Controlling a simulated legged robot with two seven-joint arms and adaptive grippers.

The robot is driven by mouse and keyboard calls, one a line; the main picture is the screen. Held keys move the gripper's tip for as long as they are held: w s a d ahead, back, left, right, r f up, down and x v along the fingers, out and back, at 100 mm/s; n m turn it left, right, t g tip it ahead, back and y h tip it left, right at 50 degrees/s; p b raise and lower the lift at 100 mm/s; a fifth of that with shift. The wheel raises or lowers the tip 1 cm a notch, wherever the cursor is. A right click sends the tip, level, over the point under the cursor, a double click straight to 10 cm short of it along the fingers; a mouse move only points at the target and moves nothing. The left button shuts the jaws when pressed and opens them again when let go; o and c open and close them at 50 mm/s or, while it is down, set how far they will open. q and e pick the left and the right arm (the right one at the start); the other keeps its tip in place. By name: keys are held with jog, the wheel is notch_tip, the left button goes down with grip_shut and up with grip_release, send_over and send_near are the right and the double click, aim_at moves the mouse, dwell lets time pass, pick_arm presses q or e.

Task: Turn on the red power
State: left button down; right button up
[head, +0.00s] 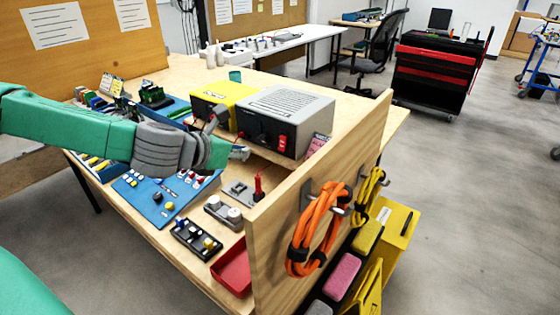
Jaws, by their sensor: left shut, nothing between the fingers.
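A grey power unit (300,105) with a vented top and a dark front panel stands on the wooden bench. A red switch (283,143) is on the right part of its front panel. I cannot tell the switch's position. My left arm reaches in from the left, and its gripper (240,152) is in front and to the left of the panel, apart from the red switch as far as I can see. The gripper is shut and empty, partly hidden by its own grey wrist. My right gripper is not in view.
A yellow unit (222,95) stands left of the grey one. A blue board (150,200), a red-handled part (258,187), a black knob block (196,240) and a red tray (233,268) lie in front. A wooden side panel (330,170) with orange cable (300,240) bounds the right.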

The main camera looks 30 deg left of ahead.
pick_arm(q)
jog(key=shift+d+f, duration=0.1)
jog(key=shift+d, duration=0.05)
dwell(0.3)
jog(key=b, duration=0.4)
send_near(281, 149)
jog(key=x, duration=0.7)
jog(key=shift+w+f, duration=0.2)
jog(key=shift+w, duration=0.2)
